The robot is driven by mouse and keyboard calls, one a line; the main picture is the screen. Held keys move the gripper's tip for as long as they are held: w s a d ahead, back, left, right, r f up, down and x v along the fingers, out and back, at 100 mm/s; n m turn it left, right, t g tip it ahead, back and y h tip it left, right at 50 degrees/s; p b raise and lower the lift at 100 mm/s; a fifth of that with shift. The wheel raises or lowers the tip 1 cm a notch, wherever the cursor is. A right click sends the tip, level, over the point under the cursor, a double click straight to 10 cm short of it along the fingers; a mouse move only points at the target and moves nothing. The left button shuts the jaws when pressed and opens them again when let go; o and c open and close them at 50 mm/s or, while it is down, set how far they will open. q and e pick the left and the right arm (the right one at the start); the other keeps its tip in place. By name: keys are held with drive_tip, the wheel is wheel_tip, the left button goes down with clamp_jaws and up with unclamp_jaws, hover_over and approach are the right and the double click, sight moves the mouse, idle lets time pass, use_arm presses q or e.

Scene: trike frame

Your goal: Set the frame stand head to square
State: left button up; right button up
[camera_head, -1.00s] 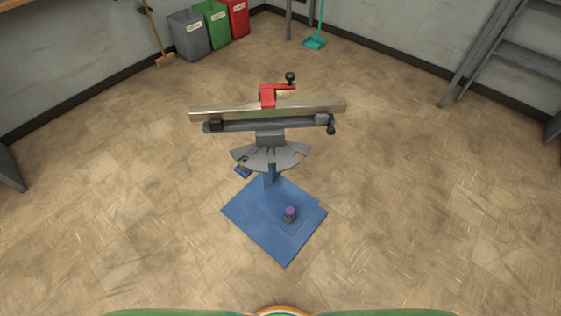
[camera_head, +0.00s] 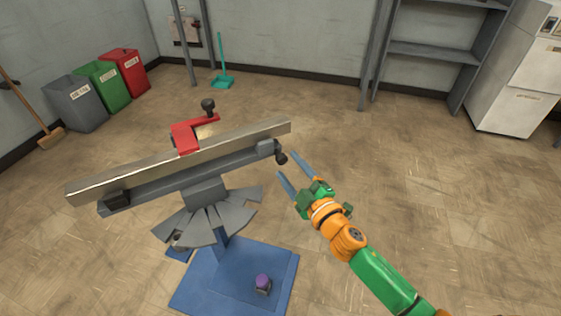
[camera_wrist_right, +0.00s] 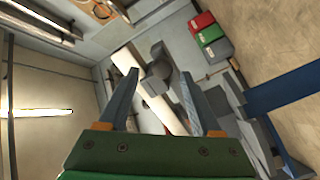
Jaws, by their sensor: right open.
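The frame stand head (camera_head: 195,165) is a long metal bar on a grey carrier, tilted in the picture with its right end higher. A red clamp (camera_head: 187,137) with a black knob sits on top. Below is a grey fan-shaped plate (camera_head: 205,215) on a blue post. A dark handle knob (camera_head: 281,158) sticks out at the head's right end. My right gripper (camera_head: 286,163) is open, its fingertips close to this knob. In the right wrist view the open fingers (camera_wrist_right: 159,73) point at grey parts of the head's end; contact cannot be told. My left gripper is out of view.
The blue base plate (camera_head: 280,268) stands on the floor and carries a purple-topped knob (camera_head: 262,283). Grey, green and red bins (camera_head: 103,85) stand at the back left. Shelving (camera_head: 430,50) and a white cabinet (camera_head: 510,85) stand at the back right. Open floor surrounds the stand.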

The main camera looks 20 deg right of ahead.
sight(283, 161)
drive_tip(key=w, duration=0.2)
drive_tip(key=w+a, duration=0.1)
drive_tip(key=w, duration=0.1)
drive_tip(key=shift+w+f, duration=0.1)
clamp_jaws()
idle(1.4)
